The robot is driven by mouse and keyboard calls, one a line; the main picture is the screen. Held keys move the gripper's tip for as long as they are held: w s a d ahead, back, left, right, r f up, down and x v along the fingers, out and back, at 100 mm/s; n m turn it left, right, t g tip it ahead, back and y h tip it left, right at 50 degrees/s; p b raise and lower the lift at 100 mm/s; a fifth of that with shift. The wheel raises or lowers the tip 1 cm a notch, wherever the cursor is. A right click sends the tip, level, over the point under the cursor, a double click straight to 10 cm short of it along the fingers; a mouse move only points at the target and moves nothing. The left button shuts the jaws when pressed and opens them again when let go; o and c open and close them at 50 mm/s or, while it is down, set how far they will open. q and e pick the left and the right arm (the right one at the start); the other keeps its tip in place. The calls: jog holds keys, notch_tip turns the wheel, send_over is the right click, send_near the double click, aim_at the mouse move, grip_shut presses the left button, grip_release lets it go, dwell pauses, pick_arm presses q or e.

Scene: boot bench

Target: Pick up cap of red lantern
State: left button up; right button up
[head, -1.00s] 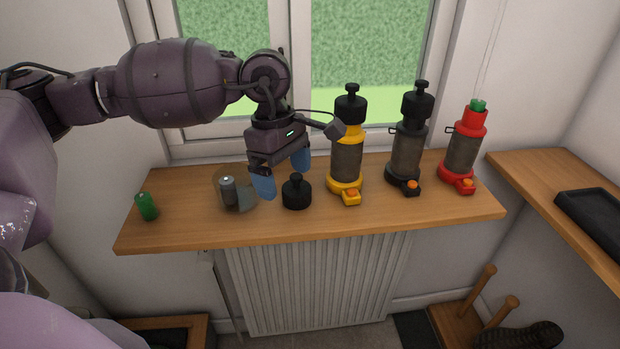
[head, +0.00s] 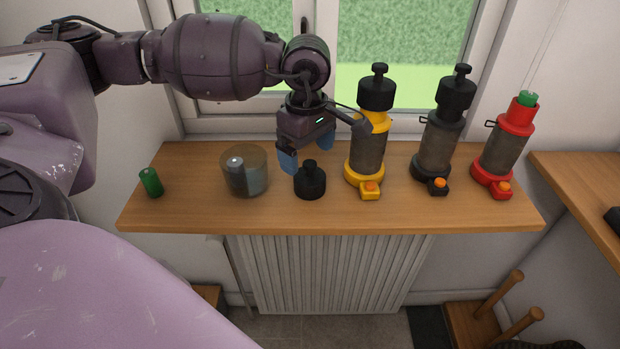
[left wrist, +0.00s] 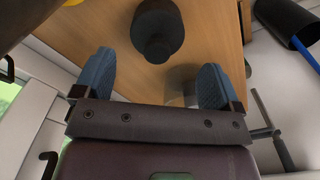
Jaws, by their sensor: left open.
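The black cap (head: 310,183) with a knob on top stands upright on the wooden shelf, left of the yellow lantern. The red lantern (head: 501,148) stands at the shelf's right end, its top uncapped with a green battery (head: 527,98) sticking out. My left gripper (head: 307,157) is open, its blue fingers just behind and above the cap in the head view. In the left wrist view the cap (left wrist: 157,30) lies beyond the open fingers (left wrist: 155,80), roughly centred between them, and is not held. My right gripper is not in view.
The yellow lantern (head: 368,150) stands close to the cap's right, with a black lantern (head: 438,145) further right. A translucent jar (head: 245,174) with a grey battery stands left of the cap. The window is behind.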

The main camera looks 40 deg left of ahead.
aim_at(310, 162)
pick_arm(q)
jog(key=shift+f, duration=0.4)
jog(key=f, duration=0.4)
jog(key=shift+w+d, duration=0.15)
jog(key=shift+w, duration=0.05)
jog(key=c, duration=0.7)
jog(key=shift+o, duration=0.2)
jog(key=shift+r, duration=0.1)
